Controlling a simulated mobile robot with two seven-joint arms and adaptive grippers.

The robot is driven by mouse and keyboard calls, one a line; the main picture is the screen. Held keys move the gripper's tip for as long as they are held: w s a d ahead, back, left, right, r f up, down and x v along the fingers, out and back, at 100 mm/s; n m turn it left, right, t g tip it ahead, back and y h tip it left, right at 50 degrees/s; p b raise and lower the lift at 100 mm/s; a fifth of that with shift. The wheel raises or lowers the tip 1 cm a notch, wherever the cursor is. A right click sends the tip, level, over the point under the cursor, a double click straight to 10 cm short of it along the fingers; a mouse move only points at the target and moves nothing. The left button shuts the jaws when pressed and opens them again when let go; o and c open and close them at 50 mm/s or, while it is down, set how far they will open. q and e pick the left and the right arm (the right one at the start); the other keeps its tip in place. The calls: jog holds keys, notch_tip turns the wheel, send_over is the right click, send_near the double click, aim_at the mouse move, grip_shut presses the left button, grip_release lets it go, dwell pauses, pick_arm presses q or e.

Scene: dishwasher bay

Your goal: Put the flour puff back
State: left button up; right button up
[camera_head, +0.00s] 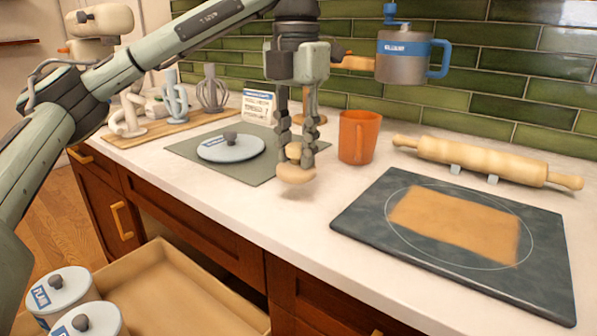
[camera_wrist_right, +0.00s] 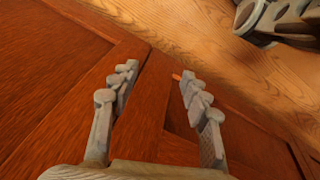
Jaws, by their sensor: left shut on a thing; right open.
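My left gripper (camera_head: 295,150) points down over the counter, shut on the flour puff (camera_head: 296,174). The puff is a tan rounded pad with a small knob, held between the fingertips. It appears slightly above the counter, by its front edge; the exact gap is hard to tell. My right gripper (camera_wrist_right: 158,74) is open and empty in the right wrist view, in front of red-brown wooden cabinet fronts. The right gripper does not show in the head view.
A green mat with a pale lid (camera_head: 230,147) lies left of the puff. An orange cup (camera_head: 359,137), a rolling pin (camera_head: 480,160) and a dark slab (camera_head: 350,215) with a tan sheet are to the right.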

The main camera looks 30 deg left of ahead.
aim_at(299, 170)
pick_arm(q)
jog(key=shift+w+d+f, duration=0.15)
jog(key=shift+f, duration=0.35)
notch_tip(299, 170, down, 3)
jog(key=shift+f, duration=0.15)
pick_arm(e)
jog(key=shift+w+a+r, duration=0.2)
jog(key=shift+w+r, duration=0.25)
jog(key=shift+r, duration=0.3)
pick_arm(q)
jog(key=shift+f, duration=0.1)
jog(key=o, duration=1)
pick_arm(e)
jog(key=shift+w+r, duration=0.2)
jog(key=shift+r, duration=0.1)
